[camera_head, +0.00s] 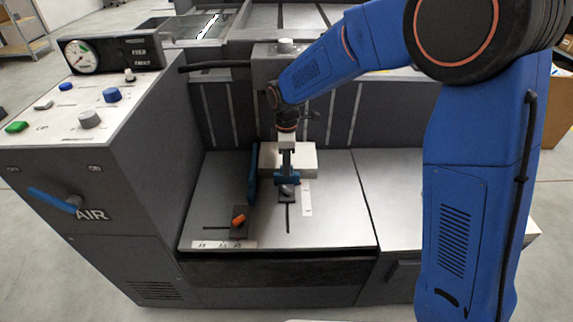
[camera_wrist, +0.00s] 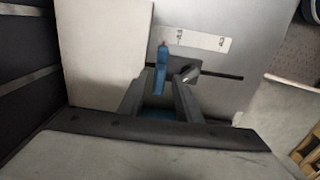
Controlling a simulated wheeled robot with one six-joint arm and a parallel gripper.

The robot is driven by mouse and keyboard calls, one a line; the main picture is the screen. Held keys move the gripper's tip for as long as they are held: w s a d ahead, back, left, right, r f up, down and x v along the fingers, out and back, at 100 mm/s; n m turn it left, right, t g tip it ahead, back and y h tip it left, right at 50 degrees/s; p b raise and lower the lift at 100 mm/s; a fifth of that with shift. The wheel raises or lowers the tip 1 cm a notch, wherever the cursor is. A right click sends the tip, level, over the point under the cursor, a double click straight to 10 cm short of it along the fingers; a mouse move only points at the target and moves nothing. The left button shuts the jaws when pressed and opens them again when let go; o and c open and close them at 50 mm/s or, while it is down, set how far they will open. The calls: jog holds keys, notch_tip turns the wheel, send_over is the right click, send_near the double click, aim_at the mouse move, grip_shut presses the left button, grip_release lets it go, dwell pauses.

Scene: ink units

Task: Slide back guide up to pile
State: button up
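The pile (camera_head: 303,160) is a cream block on the metal feed plate; it fills the upper left of the wrist view (camera_wrist: 100,50). The back guide (camera_head: 287,180) is a blue upright at the pile's near side, with a grey knob (camera_head: 287,190) on its foot. The wrist view shows the guide (camera_wrist: 161,72) close beside the pile's edge, with a narrow strip between them, and the knob (camera_wrist: 189,74) to its right. My gripper (camera_wrist: 161,82) is over the guide, its dark fingers apart on either side of the blue upright. Firm contact is not visible.
A slot (camera_head: 287,220) runs from the guide toward the plate's front edge, beside a white label (camera_head: 307,200). A blue side guide (camera_head: 252,178) with an orange knob (camera_head: 238,220) stands left of the pile. A control panel (camera_head: 90,105) is farther left. The plate's right side is clear.

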jog(key=shift+r, duration=3.75)
jog(key=w+d+r+y, duration=0.1)
jog(key=d+r+y, duration=0.3)
jog(key=d+y, duration=0.65)
jog(key=shift+g+h, duration=0.4)
jog(key=shift+h, duration=0.35)
jog(key=x, duration=1.1)
jog(key=d+f+x, duration=0.1)
jog(key=x, duration=0.4)
jog(key=shift+a+f, duration=0.1)
jog(key=shift+f, duration=0.1)
jog(key=shift+w, duration=0.1)
grip_shut()
